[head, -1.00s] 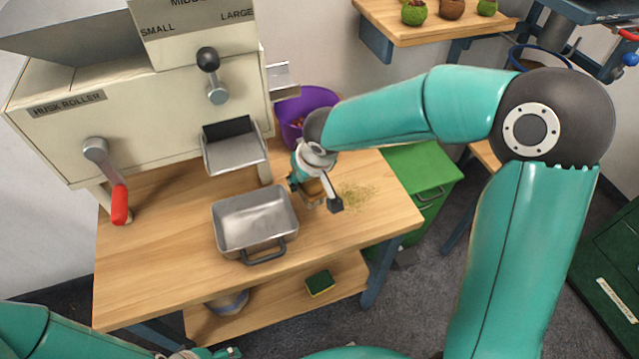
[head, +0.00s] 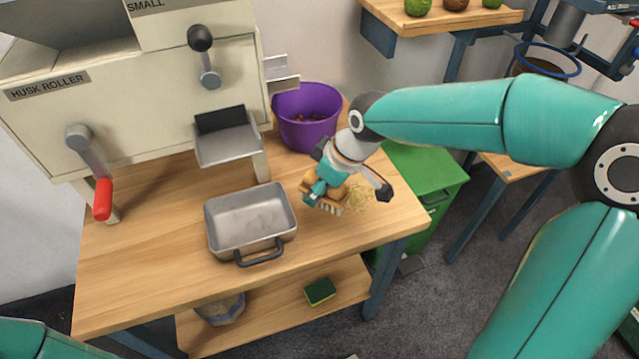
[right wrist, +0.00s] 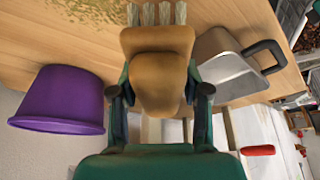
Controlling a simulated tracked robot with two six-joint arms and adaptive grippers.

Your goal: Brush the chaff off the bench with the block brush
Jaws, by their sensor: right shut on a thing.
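The block brush (head: 328,193) has a wooden body and pale bristles. My right gripper (head: 345,190) is shut on it at the bench top, right of the metal pan. In the right wrist view the brush (right wrist: 157,65) sits between the two fingers of the gripper (right wrist: 160,95), bristles pointing away. The chaff (head: 360,194) is a thin yellowish patch on the bench (head: 300,265), just right of the brush. It also shows in the right wrist view (right wrist: 75,30), beyond and left of the bristles. My left gripper is out of view; only part of that arm shows.
A metal pan (head: 222,245) stands on the bench left of the brush. A purple bucket (head: 308,125) stands behind it. The husk roller (head: 130,125) fills the back left. A green bin (head: 440,180) stands beyond the bench's right edge. A sponge (head: 320,291) lies on the lower shelf.

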